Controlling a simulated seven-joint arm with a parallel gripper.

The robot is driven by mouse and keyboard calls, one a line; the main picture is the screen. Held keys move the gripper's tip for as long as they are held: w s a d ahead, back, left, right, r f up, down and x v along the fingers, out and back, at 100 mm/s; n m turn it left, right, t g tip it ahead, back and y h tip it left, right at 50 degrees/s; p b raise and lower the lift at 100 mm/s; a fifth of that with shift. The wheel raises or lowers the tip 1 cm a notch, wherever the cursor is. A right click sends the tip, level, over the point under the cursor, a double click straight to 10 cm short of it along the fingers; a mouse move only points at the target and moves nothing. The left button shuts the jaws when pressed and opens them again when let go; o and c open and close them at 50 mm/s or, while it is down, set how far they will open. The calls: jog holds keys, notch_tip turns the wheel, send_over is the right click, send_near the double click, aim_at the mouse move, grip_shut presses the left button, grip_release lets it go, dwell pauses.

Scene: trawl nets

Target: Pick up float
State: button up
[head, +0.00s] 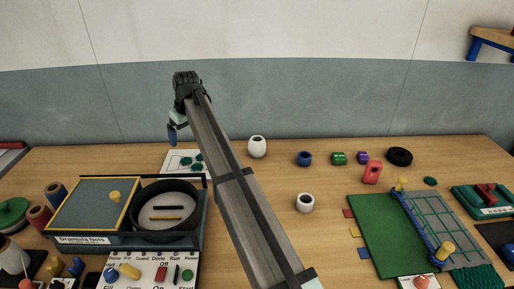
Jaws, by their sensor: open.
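My gripper (173,136) hangs at the end of my arm, at the upper left, above the white card with green pieces (171,159). It is small and seen from the side; its jaws are open and no object shows between them. Two white rounded pieces with dark openings look like floats: one (257,149) at the back of the table, just right of my arm, and one (304,205) nearer, at mid-table. Both stand on the wood apart from my gripper. I cannot tell which thing is the named float.
Blue (304,160), green (339,159) and purple (362,158) pieces, a red block (372,174) and a black ring (399,156) stand at the back right. A green mat (375,235) with netting lies right. A black round tray (165,228) stands left. Bare wood lies mid-table.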

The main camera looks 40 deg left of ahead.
jog(key=w+d+m, duration=0.2)
jog(key=w+d, duration=0.4)
jog(key=w, duration=0.6)
jog(key=m+t, duration=0.1)
send_over(256, 146)
jog(key=shift+w+a+r, duration=0.1)
jog(key=shift+a+r, duration=0.2)
jog(key=shift+r, duration=0.05)
jog(key=shift+m, duration=0.9)
jog(key=x, duration=0.4)
jog(key=w+d+x, duration=0.1)
jog(key=x, duration=0.4)
jog(key=d+x, duration=0.1)
jog(key=x, duration=0.3)
jog(key=shift+w+f, duration=0.25)
jog(key=shift+f, duration=0.25)
jog(key=shift+c, duration=0.4)
jog(key=c, duration=0.9)
